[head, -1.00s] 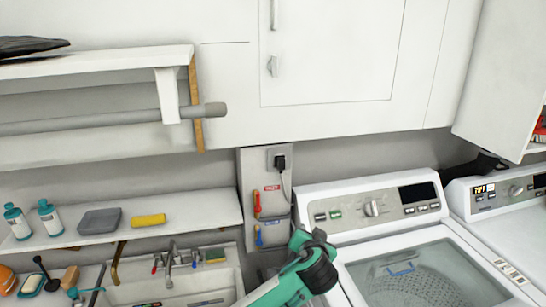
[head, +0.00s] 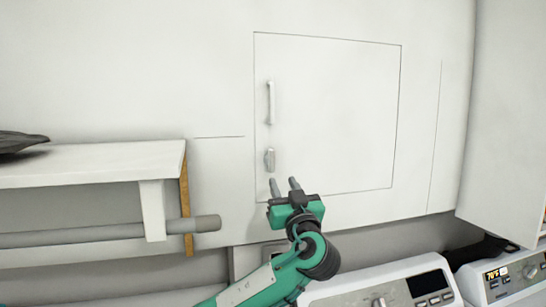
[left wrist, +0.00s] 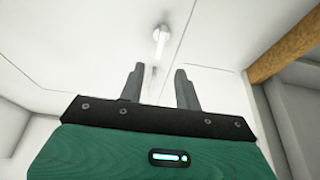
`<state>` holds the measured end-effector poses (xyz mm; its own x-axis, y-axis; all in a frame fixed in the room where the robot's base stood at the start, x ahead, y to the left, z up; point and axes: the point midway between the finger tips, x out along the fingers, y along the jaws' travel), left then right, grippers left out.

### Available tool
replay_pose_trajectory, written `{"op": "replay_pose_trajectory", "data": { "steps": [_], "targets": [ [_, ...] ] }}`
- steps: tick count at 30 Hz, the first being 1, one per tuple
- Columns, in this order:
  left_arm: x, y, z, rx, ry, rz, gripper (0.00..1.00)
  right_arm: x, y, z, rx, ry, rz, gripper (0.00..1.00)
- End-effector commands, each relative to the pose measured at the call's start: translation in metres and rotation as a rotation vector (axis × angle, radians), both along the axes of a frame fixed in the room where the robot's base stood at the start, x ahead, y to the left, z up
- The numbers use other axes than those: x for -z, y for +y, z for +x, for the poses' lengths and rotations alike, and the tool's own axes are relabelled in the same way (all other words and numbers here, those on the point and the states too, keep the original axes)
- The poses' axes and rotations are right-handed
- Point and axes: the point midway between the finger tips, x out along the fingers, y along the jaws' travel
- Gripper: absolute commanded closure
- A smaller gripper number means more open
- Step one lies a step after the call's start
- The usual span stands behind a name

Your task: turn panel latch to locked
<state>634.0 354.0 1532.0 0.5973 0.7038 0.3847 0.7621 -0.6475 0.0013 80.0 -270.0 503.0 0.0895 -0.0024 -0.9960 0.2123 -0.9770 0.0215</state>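The white wall panel (head: 335,120) is closed flush in the white cabinet front. Its small grey latch (head: 269,160) is near the lower left edge and appears upright, below a longer vertical handle (head: 270,102). My left gripper (head: 284,185) is open and empty, just below and slightly right of the latch, fingers pointing up. No contact with the latch is visible. In the left wrist view, the spread fingers (left wrist: 160,85) show with a pale fitting (left wrist: 161,42) beyond them; I cannot tell whether it is latch or handle. My right gripper is out of view.
A white shelf (head: 90,158) with a grey rod (head: 100,232) and wooden edge stands at the left. Washing machines (head: 385,288) are below right. A cabinet (head: 505,130) juts out at the far right. The panel front is otherwise clear.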

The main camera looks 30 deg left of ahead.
Motion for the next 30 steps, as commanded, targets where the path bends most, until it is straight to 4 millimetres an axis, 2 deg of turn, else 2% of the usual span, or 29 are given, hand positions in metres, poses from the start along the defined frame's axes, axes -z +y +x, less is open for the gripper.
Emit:
{"op": "replay_pose_trajectory", "data": {
  "steps": [1,3,15,22,30],
  "targets": [
    [-0.011,0.008,0.006,-0.004,0.003,0.004,0.66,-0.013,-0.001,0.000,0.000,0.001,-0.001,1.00],
    [-0.016,0.018,0.014,-0.006,0.002,0.003,0.66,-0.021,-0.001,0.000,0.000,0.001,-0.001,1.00],
    [-0.037,0.061,0.051,-0.003,0.004,0.002,0.66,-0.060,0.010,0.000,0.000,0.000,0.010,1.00],
    [-0.039,0.071,0.060,0.000,0.004,0.001,0.66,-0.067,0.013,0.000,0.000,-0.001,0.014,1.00],
    [-0.038,0.072,0.061,0.001,0.002,-0.001,0.66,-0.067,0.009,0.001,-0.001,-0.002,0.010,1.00]
  ]
}}
